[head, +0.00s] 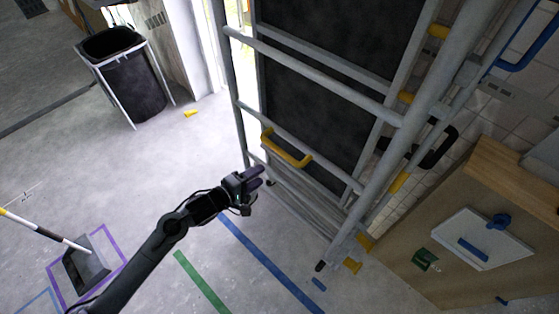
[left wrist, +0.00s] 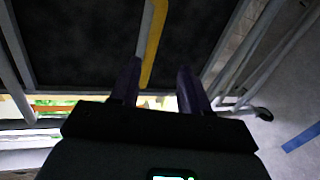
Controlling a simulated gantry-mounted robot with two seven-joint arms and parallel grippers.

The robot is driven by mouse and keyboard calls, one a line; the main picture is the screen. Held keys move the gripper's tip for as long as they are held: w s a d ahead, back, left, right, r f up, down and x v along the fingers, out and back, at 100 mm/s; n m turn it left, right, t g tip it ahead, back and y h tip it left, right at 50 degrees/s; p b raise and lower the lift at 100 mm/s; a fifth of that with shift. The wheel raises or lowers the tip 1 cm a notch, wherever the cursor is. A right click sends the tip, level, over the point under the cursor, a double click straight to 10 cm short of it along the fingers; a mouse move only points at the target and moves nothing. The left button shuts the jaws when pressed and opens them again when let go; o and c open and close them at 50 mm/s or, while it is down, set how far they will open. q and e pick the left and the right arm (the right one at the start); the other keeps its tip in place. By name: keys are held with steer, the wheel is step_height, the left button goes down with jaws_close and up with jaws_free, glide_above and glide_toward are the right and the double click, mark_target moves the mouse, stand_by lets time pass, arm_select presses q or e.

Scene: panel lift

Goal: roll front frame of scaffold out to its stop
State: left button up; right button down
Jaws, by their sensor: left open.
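The scaffold's front frame (head: 318,77) is of grey tubes and stands upright in the middle of the head view, with dark panels behind it. A yellow handle (head: 287,150) is fixed on one of its crossbars. My left gripper (head: 256,180) is open and empty, just to the lower left of the handle. In the left wrist view the yellow handle (left wrist: 153,45) runs lengthwise beyond my left gripper (left wrist: 159,78), in line with the gap between its dark fingers. I cannot tell how far off it is. My right gripper is not in view.
Blue and green floor stripes (head: 262,260) lie in front of the scaffold. A wooden bench (head: 455,240) with a white board (head: 480,240) stands at the right. A black bin (head: 130,80) is at the upper left. The floor between bin and scaffold is mostly clear.

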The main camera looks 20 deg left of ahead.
mark_target(279, 152)
arm_select(q)
steer(key=shift+m+t, duration=0.4)
steer(key=shift+t, duration=0.1)
steer(key=a+b+x, duration=0.1)
steer(key=b+x, duration=0.1)
steer(key=x, duration=0.2)
steer(key=a+b+x, duration=0.1)
steer(key=b+x, duration=0.2)
steer(key=x, duration=0.2)
steer(key=w+b+x, duration=0.1)
steer(key=b+x, duration=0.1)
steer(key=x, duration=0.3)
steer(key=shift+w+a+f, duration=0.1)
steer(key=shift+w+a, duration=0.05)
steer(key=shift+a, duration=0.2)
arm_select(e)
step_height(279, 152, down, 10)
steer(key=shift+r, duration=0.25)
arm_select(q)
steer(key=shift+c, duration=0.3)
jaws_close()
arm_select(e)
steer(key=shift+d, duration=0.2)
